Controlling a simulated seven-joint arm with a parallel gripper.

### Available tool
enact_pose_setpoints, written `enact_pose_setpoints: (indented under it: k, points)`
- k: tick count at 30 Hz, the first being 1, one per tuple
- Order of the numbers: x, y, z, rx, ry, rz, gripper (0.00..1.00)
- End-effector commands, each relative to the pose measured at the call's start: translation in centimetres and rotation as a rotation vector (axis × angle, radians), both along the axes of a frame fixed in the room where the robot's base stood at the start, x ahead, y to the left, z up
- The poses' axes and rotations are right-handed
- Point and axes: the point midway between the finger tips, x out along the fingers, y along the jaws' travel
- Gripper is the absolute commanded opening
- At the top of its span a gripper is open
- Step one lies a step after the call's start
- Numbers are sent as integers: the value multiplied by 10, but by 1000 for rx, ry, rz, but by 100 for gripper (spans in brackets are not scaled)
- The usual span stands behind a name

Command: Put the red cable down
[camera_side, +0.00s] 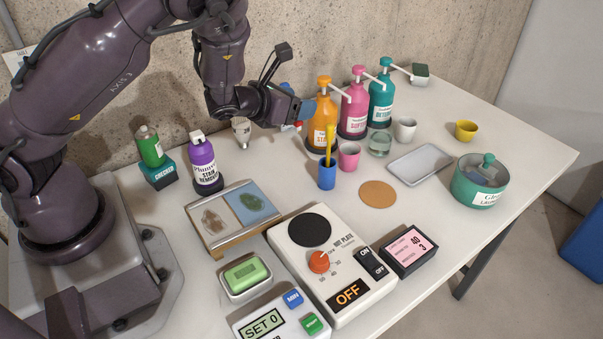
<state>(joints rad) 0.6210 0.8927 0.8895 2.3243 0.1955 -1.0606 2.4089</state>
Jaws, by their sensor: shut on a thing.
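My gripper (300,110) is above the back of the table, left of the orange pump bottle, with its blue fingertips pointing right. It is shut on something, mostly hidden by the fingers. A small red bit, taken as the red cable (298,125), shows just under the fingertips with something pale beside it. No length of cable can be made out, and I cannot tell whether it touches the table.
Orange (323,118), pink (355,110) and teal (381,100) pump bottles stand right of my gripper. A blue cup (327,177) with a yellow item stands in front. A purple bottle (203,162) is at left. A hot plate (330,262) reads OFF. Bare tabletop lies around the cork disc (377,194).

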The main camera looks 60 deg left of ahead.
Motion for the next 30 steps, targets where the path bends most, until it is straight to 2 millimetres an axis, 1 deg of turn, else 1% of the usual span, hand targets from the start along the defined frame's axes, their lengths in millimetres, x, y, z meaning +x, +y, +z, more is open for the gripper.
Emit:
enact_pose_setpoints:
  k: [1, 6, 10, 13, 17, 21, 24, 27, 30]
  points:
    - [-1, -14, 12, -6, -7, -20, 37]
    - [-5, -52, 41, -4, -5, -77, 37]
    - [-4, -68, 52, 0, -1, -110, 37]
    - [1, -79, 51, 8, -1, -140, 37]
    - [20, -105, 36, 30, -6, -225, 37]
    - [42, -147, 6, 37, -8, -353, 37]
    - [51, -173, -15, 27, -5, -429, 37]
    - [55, -191, -32, 15, -3, -481, 37]
    - [57, -201, -47, 6, 2, -507, 37]
